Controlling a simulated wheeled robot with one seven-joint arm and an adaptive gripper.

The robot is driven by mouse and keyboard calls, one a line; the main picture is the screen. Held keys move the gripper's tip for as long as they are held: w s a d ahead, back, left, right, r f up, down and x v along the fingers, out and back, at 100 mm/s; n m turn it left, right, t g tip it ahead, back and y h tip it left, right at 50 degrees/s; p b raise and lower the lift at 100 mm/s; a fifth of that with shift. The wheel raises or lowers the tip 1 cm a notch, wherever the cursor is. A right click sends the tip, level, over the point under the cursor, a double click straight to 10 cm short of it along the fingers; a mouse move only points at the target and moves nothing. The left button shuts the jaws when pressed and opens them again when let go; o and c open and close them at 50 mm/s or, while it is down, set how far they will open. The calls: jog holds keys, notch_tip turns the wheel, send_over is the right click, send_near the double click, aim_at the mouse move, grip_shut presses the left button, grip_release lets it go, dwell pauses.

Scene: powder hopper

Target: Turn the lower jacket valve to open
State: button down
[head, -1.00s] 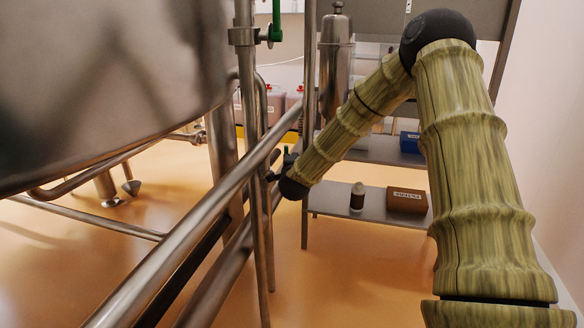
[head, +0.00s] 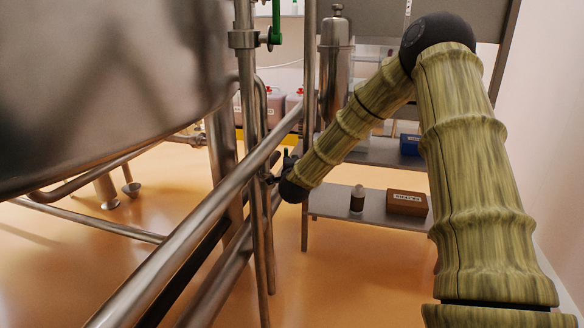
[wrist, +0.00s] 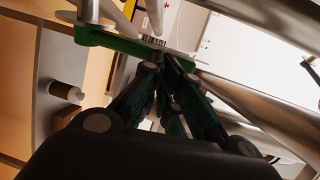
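A green valve lever (wrist: 112,42) crosses the upper left of the wrist view, and I take it to be the lower jacket valve. In the head view this valve is hidden among the pipes and my gripper. My gripper (wrist: 163,62) has its dark fingers drawn together, with the tips right at the lever. I see no clear gap between the tips; whether they touch the lever is not clear. In the head view my gripper (head: 281,166) is small and dark beside the upright pipes. Another green valve handle (head: 275,22) sits higher on a pipe.
A large steel vessel (head: 100,80) fills the left. A thick slanting pipe (head: 190,225) and upright pipes stand close to my gripper. Behind, a shelf (head: 335,205) holds a brown box (head: 407,202) and a small bottle (head: 357,199). Orange floor is open at lower left.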

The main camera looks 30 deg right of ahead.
jog(key=f+p+v, duration=0.1)
jog(key=p+v, duration=0.1)
jog(key=v, duration=1.2)
jog(key=shift+f, duration=0.3)
jog(key=shift+a+f, duration=0.1)
jog(key=s+a+f+n+g+y, duration=0.2)
jog(key=s+a+f+n, duration=0.3)
jog(key=f, duration=0.5)
jog(key=s+a+f+n+g+y, duration=0.25)
jog(key=s+a+f+n, duration=0.2)
jog(key=f, duration=0.45)
jog(key=s+a+f+n+g+y, duration=0.1)
jog(key=s+a+f+n+y, duration=0.25)
jog(key=s+a+f, duration=0.45)
jog(key=s+a+f+n+g, duration=0.25)
jog(key=s+f+n, duration=0.2)
jog(key=s, duration=0.45)
jog(key=s+a+f+n+g, duration=0.1)
jog(key=s+f+n+g, duration=0.2)
jog(key=s+f, duration=0.45)
jog(key=s+a+f+n+g, duration=0.2)
jog(key=s+f+n+g, duration=0.1)
jog(key=s, duration=0.8)
notch_tip(320, 180, up, 27)
jog(key=p, duration=2.7)
jog(key=shift+a+y+p, duration=0.15)
jog(key=shift+y+p, duration=0.15)
